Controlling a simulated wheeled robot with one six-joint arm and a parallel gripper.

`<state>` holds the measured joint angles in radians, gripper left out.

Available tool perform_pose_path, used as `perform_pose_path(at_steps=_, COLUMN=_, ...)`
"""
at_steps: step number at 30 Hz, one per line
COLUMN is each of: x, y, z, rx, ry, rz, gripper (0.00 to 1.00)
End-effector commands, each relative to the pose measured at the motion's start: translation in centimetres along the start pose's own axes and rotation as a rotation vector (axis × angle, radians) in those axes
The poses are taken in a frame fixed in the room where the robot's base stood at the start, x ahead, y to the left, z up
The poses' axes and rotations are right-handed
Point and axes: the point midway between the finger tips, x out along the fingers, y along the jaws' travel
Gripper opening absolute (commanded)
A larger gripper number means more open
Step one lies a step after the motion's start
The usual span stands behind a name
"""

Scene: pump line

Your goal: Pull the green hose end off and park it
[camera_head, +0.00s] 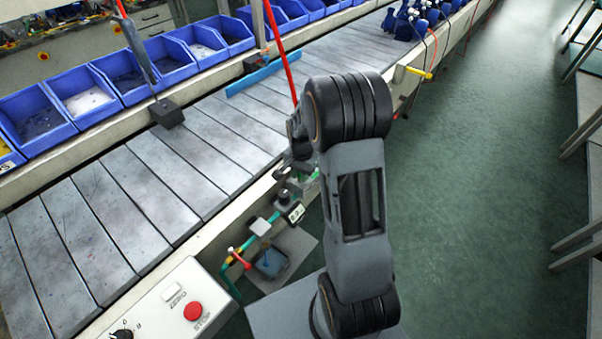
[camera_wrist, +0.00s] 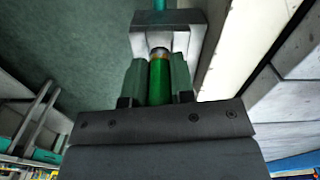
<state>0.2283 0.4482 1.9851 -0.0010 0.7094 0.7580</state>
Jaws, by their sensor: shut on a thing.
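In the wrist view, my gripper (camera_wrist: 158,80) is shut on the green hose end (camera_wrist: 159,88), a bright green cylinder with a brass-coloured ring at its far end. The ring lies right at a grey block (camera_wrist: 142,44); I cannot tell whether it is seated in it or only close to it. A teal-green tube (camera_wrist: 159,5) shows beyond the block. In the head view my arm hides the gripper and most of the hose end. Below the conveyor edge there, a small meter with a display (camera_head: 296,212) and a green pipe (camera_head: 226,282) with a red-handled valve (camera_head: 238,258) show.
The slatted conveyor (camera_head: 150,185) runs along the left, with blue bins (camera_head: 120,72) behind it. A control box (camera_head: 165,305) with a red stop button (camera_head: 194,311) is at front. A dark container (camera_head: 270,263) sits under the pipework. The green floor (camera_head: 480,190) at right is clear.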

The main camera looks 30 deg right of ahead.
Motion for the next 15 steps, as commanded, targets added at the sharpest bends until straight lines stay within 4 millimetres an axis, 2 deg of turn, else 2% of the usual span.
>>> perform_pose_path(at_steps=15, x=0.36, y=0.0, z=0.0, rx=0.0, ry=0.0, rz=0.0, gripper=0.0)
